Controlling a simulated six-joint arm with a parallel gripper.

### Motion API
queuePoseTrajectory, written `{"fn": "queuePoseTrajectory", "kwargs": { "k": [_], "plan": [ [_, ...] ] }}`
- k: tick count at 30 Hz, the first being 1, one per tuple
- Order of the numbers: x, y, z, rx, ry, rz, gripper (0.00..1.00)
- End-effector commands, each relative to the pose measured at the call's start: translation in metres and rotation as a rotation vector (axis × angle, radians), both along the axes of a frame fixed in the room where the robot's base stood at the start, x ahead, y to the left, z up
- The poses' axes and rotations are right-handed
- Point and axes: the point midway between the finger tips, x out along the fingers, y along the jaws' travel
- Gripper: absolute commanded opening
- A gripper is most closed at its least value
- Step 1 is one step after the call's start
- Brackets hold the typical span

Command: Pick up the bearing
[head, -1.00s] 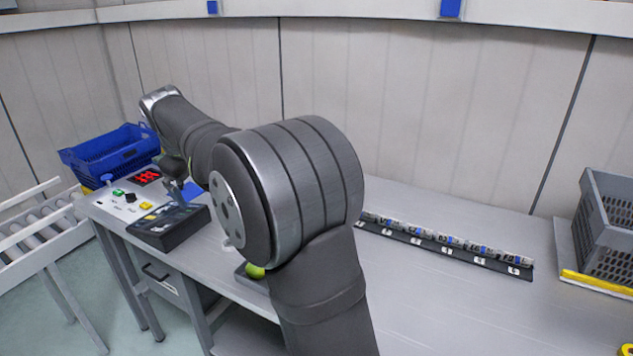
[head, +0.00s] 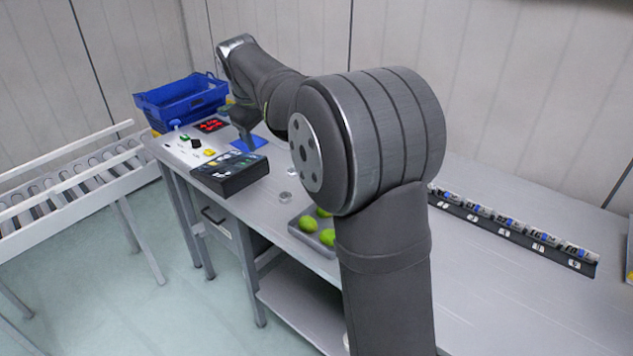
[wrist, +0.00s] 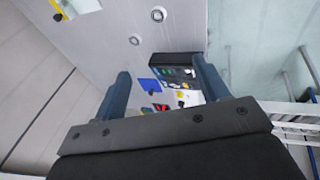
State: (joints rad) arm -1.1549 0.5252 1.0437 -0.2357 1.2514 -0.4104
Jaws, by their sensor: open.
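Two small silver round pieces lie apart on the grey bench in the head view: one near the front edge (head: 285,197) and one farther back (head: 292,170). Two small ring shapes also show in the wrist view, one at the top (wrist: 158,13) and one lower left (wrist: 135,40). Either may be the bearing; I cannot tell which. My gripper (wrist: 163,76) is open, with nothing between its two blue-grey fingers. In the head view my gripper (head: 244,114) hangs above the control panel end of the bench, apart from both rings.
A black box (head: 230,176), a blue pad (head: 249,143) and a control panel (head: 190,147) with buttons are close to my gripper. A blue crate (head: 183,100) stands behind. A grey tray (head: 303,233) holds green fruit. A labelled strip (head: 515,230) lies at right.

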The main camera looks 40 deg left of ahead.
Motion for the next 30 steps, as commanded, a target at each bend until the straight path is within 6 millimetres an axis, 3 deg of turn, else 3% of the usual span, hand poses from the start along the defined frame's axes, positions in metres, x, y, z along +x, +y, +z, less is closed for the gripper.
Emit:
{"fn": "queuePoseTrajectory", "kwargs": {
  "k": [9, 12, 17, 30],
  "plan": [
    [0.074, -0.001, -0.098, 0.153, 0.249, -0.132, 0.67],
    [0.092, -0.003, -0.116, 0.205, 0.299, -0.175, 0.67],
    [0.100, 0.001, -0.136, 0.228, 0.322, -0.193, 0.67],
    [0.107, 0.035, -0.219, 0.227, 0.320, -0.192, 0.67]
  ]
}}
